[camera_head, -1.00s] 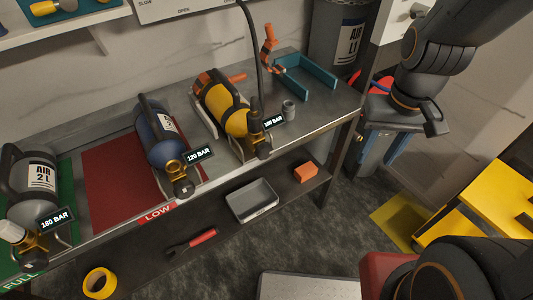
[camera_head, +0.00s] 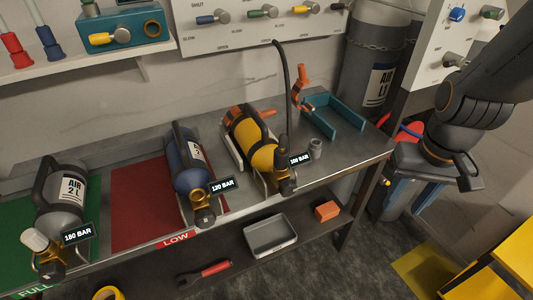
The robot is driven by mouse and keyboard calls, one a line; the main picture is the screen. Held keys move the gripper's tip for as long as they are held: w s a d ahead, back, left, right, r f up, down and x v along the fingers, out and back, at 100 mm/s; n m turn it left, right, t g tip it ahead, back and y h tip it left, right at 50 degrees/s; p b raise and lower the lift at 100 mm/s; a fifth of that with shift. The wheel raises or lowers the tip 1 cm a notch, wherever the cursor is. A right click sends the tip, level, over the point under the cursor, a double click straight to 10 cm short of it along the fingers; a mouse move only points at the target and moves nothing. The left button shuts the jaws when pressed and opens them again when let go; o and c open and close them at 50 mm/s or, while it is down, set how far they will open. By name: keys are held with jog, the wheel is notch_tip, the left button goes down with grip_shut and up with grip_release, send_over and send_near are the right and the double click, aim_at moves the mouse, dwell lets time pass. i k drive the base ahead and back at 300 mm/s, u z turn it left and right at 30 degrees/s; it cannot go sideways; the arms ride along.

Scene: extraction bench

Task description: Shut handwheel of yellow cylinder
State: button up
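The yellow cylinder (camera_head: 249,140) lies in a cradle on the bench, with orange bands at its back end and a brass valve (camera_head: 284,172) at its front. A dark handwheel (camera_head: 287,186) seems to sit at the valve's front end; its setting is too small to read. A tag (camera_head: 300,159) beside it appears to read 200 BAR or similar. A black hose rises behind the valve. My gripper (camera_head: 468,181) is at the right, away from the cylinder, past the bench's right end. Its fingers are too dark and small to tell open from shut.
A grey cap (camera_head: 315,149) and teal bracket (camera_head: 338,113) are right of the yellow one. A wall panel (camera_head: 240,38) carries knobs. The lower shelf holds a grey tray (camera_head: 270,236).

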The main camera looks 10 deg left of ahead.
aim_at(288, 188)
jog(key=z, duration=1.1)
jog(key=k, duration=1.3)
jog(key=u, duration=1.2)
